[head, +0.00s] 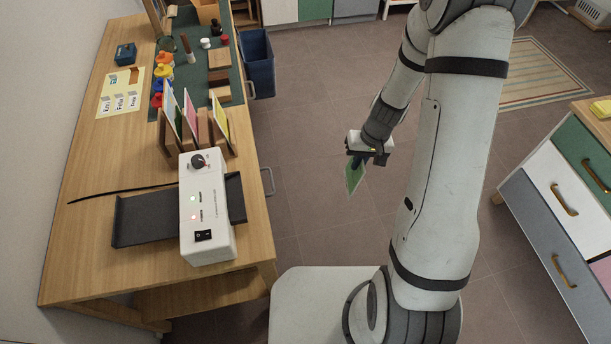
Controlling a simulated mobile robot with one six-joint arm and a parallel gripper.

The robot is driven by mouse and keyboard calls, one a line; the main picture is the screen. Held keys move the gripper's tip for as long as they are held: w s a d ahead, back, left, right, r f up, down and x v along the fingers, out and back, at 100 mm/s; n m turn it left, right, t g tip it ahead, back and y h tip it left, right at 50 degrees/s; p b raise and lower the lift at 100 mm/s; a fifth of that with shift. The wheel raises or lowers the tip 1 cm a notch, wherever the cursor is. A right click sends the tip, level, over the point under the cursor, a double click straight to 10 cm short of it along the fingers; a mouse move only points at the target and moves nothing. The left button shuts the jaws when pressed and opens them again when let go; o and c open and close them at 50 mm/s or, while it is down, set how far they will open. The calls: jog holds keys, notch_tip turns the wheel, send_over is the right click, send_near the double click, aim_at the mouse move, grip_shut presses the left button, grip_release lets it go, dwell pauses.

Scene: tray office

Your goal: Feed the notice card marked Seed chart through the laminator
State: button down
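The laminator (208,228) is a white box with a dark knob, small green and red lights and a black switch, near the front end of the wooden desk. A dark tray (150,218) extends from its left side and a shorter one from its right. My gripper (361,159) is over the open floor, right of the desk and apart from the laminator. It is shut on a green card (354,177), which hangs down tilted. I cannot read its marking. Several other cards stand in a wooden rack (206,143) just behind the laminator.
A green mat (201,75) with paint pots and wooden blocks lies farther back on the desk. A yellow sheet with name labels (121,90) lies left of it. A blue bin (257,62) stands beside the desk. Drawers (553,190) are at right. Floor between is clear.

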jog(key=s+a+f+n+g+y+b, duration=0.1)
jog(key=s+a+f+n+y+b, duration=0.1)
jog(key=s+a+y+b, duration=0.3)
jog(key=s+a+r+g+y+b, duration=0.2)
jog(key=a+r+g+y+b, duration=0.15)
jog(key=a+r+y, duration=0.45)
jog(key=shift+s+a+f+y+b, duration=0.35)
jog(key=shift+a+f, duration=0.55)
jog(key=shift+a, duration=1.3)
jog(key=shift+s+a+f+y+b, duration=0.1)
jog(key=shift+s+a+f+y, duration=0.65)
jog(key=shift+a, duration=1.5)
jog(key=shift+s+a+f+y+b, duration=0.1)
jog(key=shift+s+a+f+b, duration=0.2)
jog(key=shift+a+f, duration=1.35)
jog(key=shift+a+r, duration=0.55)
jog(key=shift+r, duration=0.05)
